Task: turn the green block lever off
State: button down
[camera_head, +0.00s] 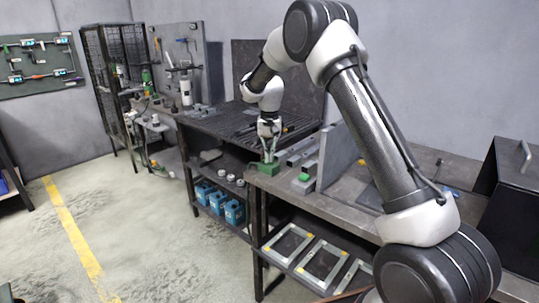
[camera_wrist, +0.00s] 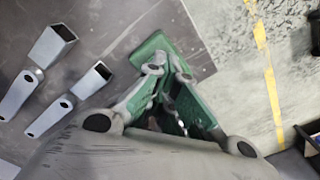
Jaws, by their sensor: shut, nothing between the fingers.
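The green block (camera_head: 268,168) sits at the near left corner of the workbench in the head view. In the wrist view its green body (camera_wrist: 152,46) shows just beyond and beneath my fingers, with more green between and beside them. My gripper (camera_head: 269,152) points down right over the block, and its fingers also show in the wrist view (camera_wrist: 163,76). The fingers are closed together with nothing held. The lever itself is mostly hidden by the fingers, so I cannot tell its position or whether the fingertips touch it.
Metal pieces with square tube ends (camera_wrist: 52,46) lie on the bench left of the block in the wrist view. A grey upright plate (camera_head: 338,155) and a small block with a green top (camera_head: 304,177) stand to the right. Floor lies beyond the bench edge.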

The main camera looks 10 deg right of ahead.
jog(key=n, duration=1)
jog(key=shift+n, duration=0.3)
dwell(0.4)
jog(key=c, duration=1.1)
grip_release()
